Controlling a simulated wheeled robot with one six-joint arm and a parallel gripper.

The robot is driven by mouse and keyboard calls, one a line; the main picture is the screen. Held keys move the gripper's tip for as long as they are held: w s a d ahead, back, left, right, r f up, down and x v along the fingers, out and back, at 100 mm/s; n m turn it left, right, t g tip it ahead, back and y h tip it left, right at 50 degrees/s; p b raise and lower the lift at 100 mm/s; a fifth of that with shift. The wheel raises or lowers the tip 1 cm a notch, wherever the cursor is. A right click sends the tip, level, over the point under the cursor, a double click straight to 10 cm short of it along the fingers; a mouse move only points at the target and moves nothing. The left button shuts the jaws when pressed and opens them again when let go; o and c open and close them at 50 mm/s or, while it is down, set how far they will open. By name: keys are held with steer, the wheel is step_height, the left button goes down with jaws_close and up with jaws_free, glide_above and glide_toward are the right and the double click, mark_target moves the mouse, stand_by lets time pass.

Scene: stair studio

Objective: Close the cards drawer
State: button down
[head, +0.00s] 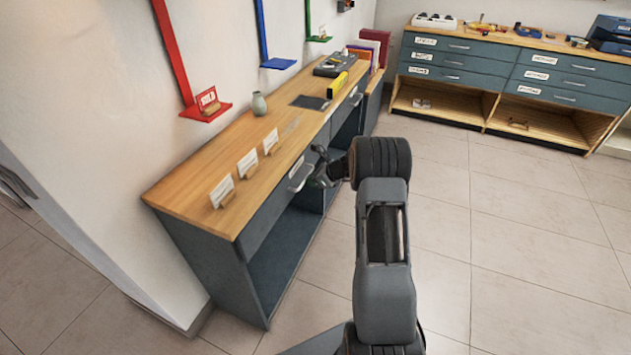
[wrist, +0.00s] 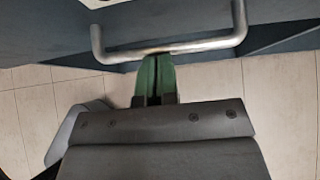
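A grey-blue drawer front (head: 270,212) with a white label (head: 297,166) and a metal bar handle (head: 301,180) is in the near half of the wooden-topped counter. The label is too small to read, so I cannot confirm it says cards. The drawer looks close to flush; I cannot tell how far it stands out. My gripper (head: 320,174) is at this handle in the head view. In the wrist view, the green fingers of my gripper (wrist: 156,62) are together, their tips at the middle of the handle bar (wrist: 190,47). No bar shows clearly between them.
The counter top (head: 190,190) carries several white cards in holders, a small vase (head: 259,104) and a dark pad. A second drawer (head: 346,110) is farther along it. A labelled drawer cabinet (head: 500,75) stands at the back. The tiled floor (head: 500,250) at right is clear.

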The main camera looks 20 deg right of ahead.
steer(key=shift+w+a+r, duration=0.1)
steer(key=shift+a+r, duration=0.05)
steer(key=shift+a, duration=0.15)
steer(key=s+d+r, duration=0.5)
steer(key=s+d, duration=0.3)
steer(key=shift+s+d+r+p, duration=0.2)
steer(key=shift+s+p, duration=0.2)
